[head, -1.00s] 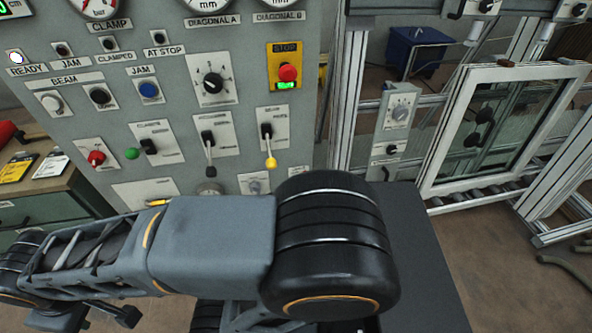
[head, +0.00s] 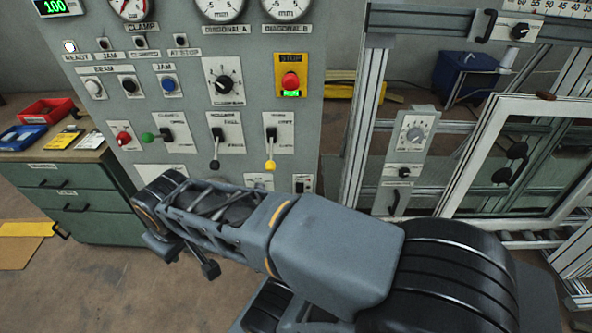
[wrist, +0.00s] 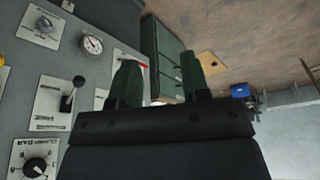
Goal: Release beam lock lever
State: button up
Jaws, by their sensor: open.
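The grey control panel (head: 200,110) fills the centre of the head view. A lever with a yellow ball (head: 270,165) points down on its right plate; its small label is not legible enough to confirm it as the beam lock. A black-tipped lever (head: 215,164) is left of it, and a green-knobbed lever (head: 148,137) lies sideways further left. In the wrist view, my gripper (wrist: 160,72) is open and empty, with two dark green fingers apart. A black-handled lever (wrist: 69,95) is on the panel to its left, clear of the fingers.
A green drawer cabinet (head: 75,205) with red and blue trays stands left of the panel. A red stop button (head: 290,81) sits above the yellow-tipped lever. A framed window (head: 530,160) in an aluminium rig is at the right. Floor shows at lower left.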

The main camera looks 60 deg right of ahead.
aim_at(270, 165)
jog(key=u, duration=0.65)
jog(key=k, duration=1)
jog(key=z, duration=1.4)
jog(key=i, duration=0.5)
jog(key=z, duration=0.1)
